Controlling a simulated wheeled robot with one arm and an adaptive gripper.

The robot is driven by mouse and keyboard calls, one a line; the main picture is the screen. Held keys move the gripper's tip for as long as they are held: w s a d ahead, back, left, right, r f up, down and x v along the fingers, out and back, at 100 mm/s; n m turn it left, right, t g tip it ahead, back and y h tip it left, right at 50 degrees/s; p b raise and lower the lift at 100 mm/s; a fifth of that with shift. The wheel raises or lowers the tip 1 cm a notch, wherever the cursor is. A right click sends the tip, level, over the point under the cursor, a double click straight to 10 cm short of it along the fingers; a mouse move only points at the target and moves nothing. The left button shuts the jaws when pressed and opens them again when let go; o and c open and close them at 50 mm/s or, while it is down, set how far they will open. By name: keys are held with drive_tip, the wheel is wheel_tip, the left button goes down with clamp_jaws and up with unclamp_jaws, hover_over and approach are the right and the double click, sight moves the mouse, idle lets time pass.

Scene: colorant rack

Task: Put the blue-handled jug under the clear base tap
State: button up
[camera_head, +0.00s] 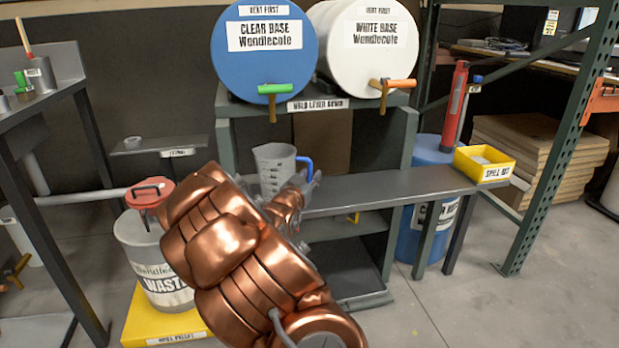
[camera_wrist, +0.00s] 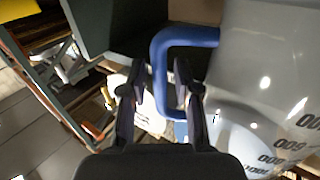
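The clear jug (camera_head: 273,168) with the blue handle (camera_head: 304,163) stands upright at the left end of the grey bench. In the head view it appears below the green-handled clear base tap (camera_head: 272,92) on the blue drum (camera_head: 262,62); I cannot tell whether it is directly under it in depth. My gripper (camera_head: 306,186) is at the jug's handle side. In the wrist view my gripper (camera_wrist: 160,88) is open, one finger on each side of the blue handle's (camera_wrist: 158,68) upright bar, with gaps showing. The jug's printed wall (camera_wrist: 265,80) fills the right. My arm hides the jug's lower part.
The white base drum (camera_head: 368,45) with an orange-handled tap (camera_head: 391,85) sits to the right. The grey bench (camera_head: 400,188) is clear up to a yellow spill kit box (camera_head: 484,163). A red-lidded waste bucket (camera_head: 150,255) stands left of my arm.

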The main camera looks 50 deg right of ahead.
idle(0.3)
drive_tip(key=shift+r, duration=0.2)
drive_tip(key=shift+v, duration=0.75)
drive_tip(key=shift+b+v, duration=1.45)
drive_tip(key=shift+v, duration=3.8)
